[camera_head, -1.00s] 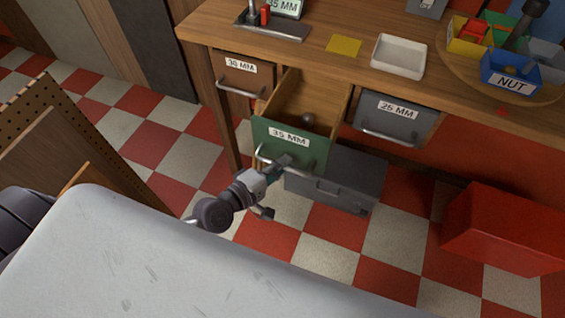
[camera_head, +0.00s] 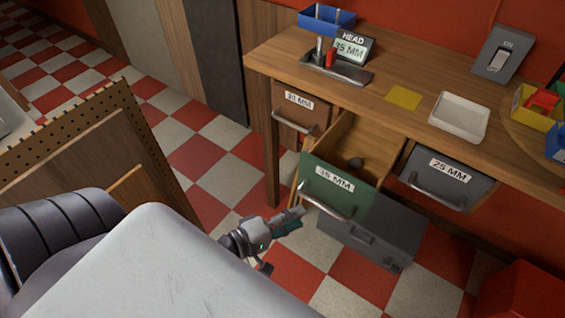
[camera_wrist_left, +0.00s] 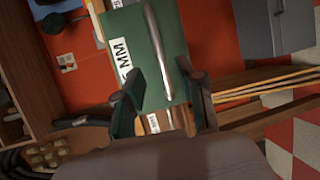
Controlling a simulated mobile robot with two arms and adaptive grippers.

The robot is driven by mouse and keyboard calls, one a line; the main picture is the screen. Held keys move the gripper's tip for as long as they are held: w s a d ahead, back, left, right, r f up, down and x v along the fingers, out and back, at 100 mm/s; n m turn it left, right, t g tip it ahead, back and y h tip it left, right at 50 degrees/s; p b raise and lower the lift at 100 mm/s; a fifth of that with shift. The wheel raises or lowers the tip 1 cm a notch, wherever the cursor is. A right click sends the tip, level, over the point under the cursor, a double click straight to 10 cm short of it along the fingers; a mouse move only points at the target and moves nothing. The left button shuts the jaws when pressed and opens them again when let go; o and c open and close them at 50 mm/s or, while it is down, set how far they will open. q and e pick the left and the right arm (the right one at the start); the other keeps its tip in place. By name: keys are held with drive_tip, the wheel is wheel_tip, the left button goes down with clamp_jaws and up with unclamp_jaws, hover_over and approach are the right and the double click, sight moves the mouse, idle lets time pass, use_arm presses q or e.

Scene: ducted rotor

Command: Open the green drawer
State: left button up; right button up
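My left gripper (camera_head: 284,240) is just in front of and below the handle. In the left wrist view its two fingers (camera_wrist_left: 168,88) are spread, with the green front (camera_wrist_left: 150,45) and handle (camera_wrist_left: 160,50) ahead, and nothing is gripped. Whether a fingertip touches the handle cannot be told. My right gripper is not in view.
A brown 30 MM drawer (camera_head: 301,104) and a grey 25 MM drawer (camera_head: 444,180) flank it, both shut. A pegboard panel (camera_head: 120,100) is at left. A red box (camera_head: 520,295) is on the floor at right.

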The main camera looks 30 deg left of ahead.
use_arm(q)
drive_tip(key=v, duration=0.3)
drive_tip(key=shift+s+a+r, duration=0.1)
drive_tip(key=shift+s+a, duration=0.05)
drive_tip(key=shift+s, duration=0.1)
drive_tip(key=s+a+f+m+g+y, duration=0.2)
drive_tip(key=a+f+m, duration=0.1)
drive_tip(key=f, duration=0.7)
drive_tip(key=s+a+f+m+g+y, duration=0.2)
drive_tip(key=a+f+m, duration=0.1)
drive_tip(key=f, duration=0.7)
drive_tip(key=s+a+f+m+g+y, duration=0.1)
drive_tip(key=s+a+f+m+g, duration=0.15)
drive_tip(key=f, duration=0.75)
drive_tip(key=s+d+f+m+g+y, duration=0.1)
drive_tip(key=s+d+f+m+g, duration=0.1)
drive_tip(key=s+f, duration=0.5)
drive_tip(key=s+d+f+m+g+p, duration=0.1)
drive_tip(key=s+d+f+m+g, duration=0.2)
drive_tip(key=s+f+m+g, duration=0.2)
drive_tip(key=s+f+m, duration=0.1)
drive_tip(key=s+f, duration=0.2)
drive_tip(key=s, duration=0.4)
drive_tip(key=shift+y, duration=0.4)
